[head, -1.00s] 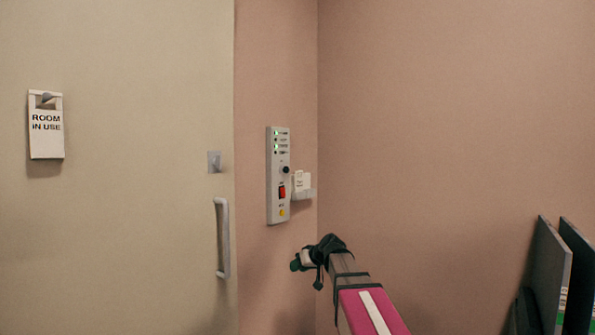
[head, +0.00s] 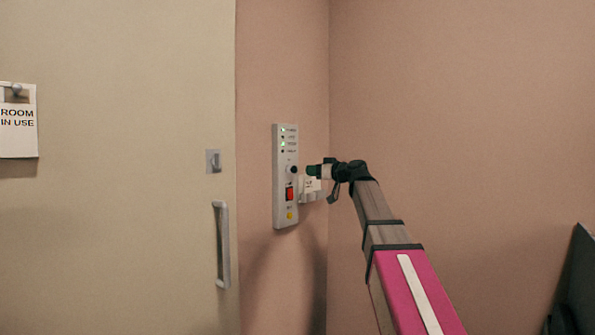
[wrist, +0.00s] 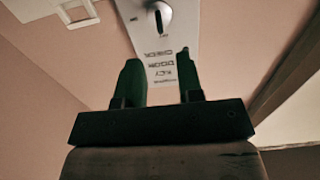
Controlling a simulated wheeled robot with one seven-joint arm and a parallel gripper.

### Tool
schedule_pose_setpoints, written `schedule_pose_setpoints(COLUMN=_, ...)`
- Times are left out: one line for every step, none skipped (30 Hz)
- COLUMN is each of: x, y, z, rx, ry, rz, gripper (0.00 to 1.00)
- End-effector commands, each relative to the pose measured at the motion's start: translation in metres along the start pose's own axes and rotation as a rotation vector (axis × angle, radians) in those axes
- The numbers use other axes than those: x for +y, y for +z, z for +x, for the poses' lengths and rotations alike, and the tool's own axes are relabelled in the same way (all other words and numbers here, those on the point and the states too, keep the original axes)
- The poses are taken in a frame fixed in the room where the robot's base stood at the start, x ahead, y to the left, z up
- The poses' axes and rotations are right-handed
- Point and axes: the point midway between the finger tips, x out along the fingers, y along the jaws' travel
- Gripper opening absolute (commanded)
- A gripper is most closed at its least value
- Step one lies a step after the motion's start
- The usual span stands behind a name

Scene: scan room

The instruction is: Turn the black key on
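The black key (head: 293,170) is a small round dark knob on a tall light-grey control panel (head: 283,212) on the wall. The gripper is open and empty.
A red switch (head: 290,194) and a yellow button (head: 290,215) sit below the key; small lights (head: 283,130) are above. A white box (head: 311,189) is on the wall beside the panel. A door with a handle (head: 221,245) is at the left.

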Motion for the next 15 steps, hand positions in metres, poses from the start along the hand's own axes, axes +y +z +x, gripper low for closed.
schedule_pose_setpoints(x=0.001, y=-0.001, z=0.01, rx=0.0, ry=-0.002, rz=0.001, gripper=0.34)
schedule_pose_setpoints(x=0.001, y=-0.001, z=0.015, rx=0.0, ry=-0.002, rz=0.001, gripper=0.34)
schedule_pose_setpoints(x=0.002, y=-0.001, z=0.023, rx=-0.001, ry=-0.001, rz=0.001, gripper=0.34)
schedule_pose_setpoints(x=0.002, y=-0.001, z=0.028, rx=-0.001, ry=-0.002, rz=0.001, gripper=0.34)
schedule_pose_setpoints(x=0.002, y=-0.001, z=0.034, rx=-0.001, ry=-0.002, rz=0.001, gripper=0.34)
schedule_pose_setpoints(x=0.001, y=-0.001, z=0.042, rx=-0.002, ry=-0.001, rz=0.001, gripper=0.34)
schedule_pose_setpoints(x=0.002, y=0.0, z=0.047, rx=-0.002, ry=-0.001, rz=0.001, gripper=0.34)
schedule_pose_setpoints(x=0.002, y=0.0, z=0.052, rx=-0.002, ry=-0.001, rz=0.001, gripper=0.34)
schedule_pose_setpoints(x=0.002, y=0.0, z=0.059, rx=-0.002, ry=-0.001, rz=0.001, gripper=0.34)
schedule_pose_setpoints(x=0.002, y=0.0, z=0.063, rx=-0.002, ry=-0.001, rz=0.001, gripper=0.34)
schedule_pose_setpoints(x=0.001, y=0.0, z=0.068, rx=-0.002, ry=-0.001, rz=0.002, gripper=0.34)
schedule_pose_setpoints(x=0.001, y=0.0, z=0.073, rx=-0.002, ry=-0.001, rz=0.002, gripper=0.34)
schedule_pose_setpoints(x=0.001, y=0.0, z=0.077, rx=-0.002, ry=0.0, rz=0.002, gripper=0.34)
schedule_pose_setpoints(x=0.001, y=0.0, z=0.08, rx=-0.002, ry=0.0, rz=0.002, gripper=0.34)
schedule_pose_setpoints(x=0.001, y=0.0, z=0.083, rx=-0.002, ry=0.0, rz=0.002, gripper=0.34)
